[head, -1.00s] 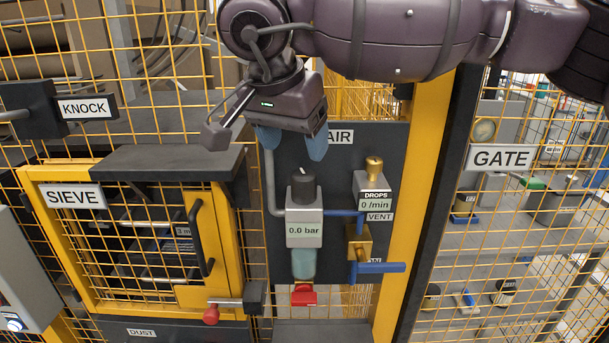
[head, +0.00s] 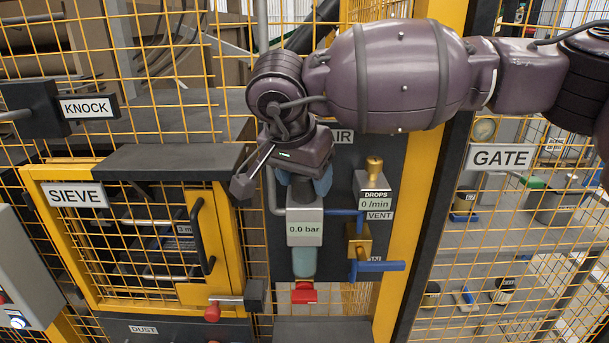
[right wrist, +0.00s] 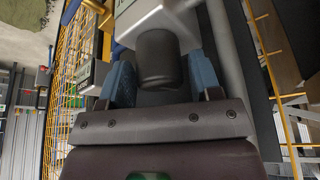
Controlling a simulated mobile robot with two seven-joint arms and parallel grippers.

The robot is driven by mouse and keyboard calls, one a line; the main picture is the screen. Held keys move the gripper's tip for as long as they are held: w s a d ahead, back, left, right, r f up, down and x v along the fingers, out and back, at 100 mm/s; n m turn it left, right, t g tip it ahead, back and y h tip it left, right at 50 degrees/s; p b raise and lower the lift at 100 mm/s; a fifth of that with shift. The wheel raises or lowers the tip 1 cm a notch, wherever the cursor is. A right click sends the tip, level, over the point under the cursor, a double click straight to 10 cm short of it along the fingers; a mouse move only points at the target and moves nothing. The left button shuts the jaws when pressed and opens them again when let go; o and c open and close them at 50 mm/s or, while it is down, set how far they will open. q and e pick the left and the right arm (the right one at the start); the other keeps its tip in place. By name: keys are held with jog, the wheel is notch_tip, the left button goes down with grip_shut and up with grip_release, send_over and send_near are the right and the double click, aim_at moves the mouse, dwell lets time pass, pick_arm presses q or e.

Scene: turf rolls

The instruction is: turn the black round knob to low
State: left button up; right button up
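The black round knob (right wrist: 158,62) sits on top of the grey air regulator (head: 304,227), whose display reads 0.0 bar. In the head view the knob is mostly hidden by my right gripper (head: 303,184). That gripper points down at the knob, with one blue finger on each side of it. In the right wrist view the knob stands between the two blue fingers of my right gripper (right wrist: 162,82). The fingers are apart, with narrow gaps beside the knob; I see no clear grip on it. My left gripper is not in view.
To the right of the regulator are a brass drops unit (head: 374,185) reading 0 /min and a blue valve handle (head: 381,266). A red piece (head: 303,293) is below. The yellow sieve door (head: 225,245) and a dark ledge (head: 165,160) are to the left.

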jog(key=c, duration=0.7)
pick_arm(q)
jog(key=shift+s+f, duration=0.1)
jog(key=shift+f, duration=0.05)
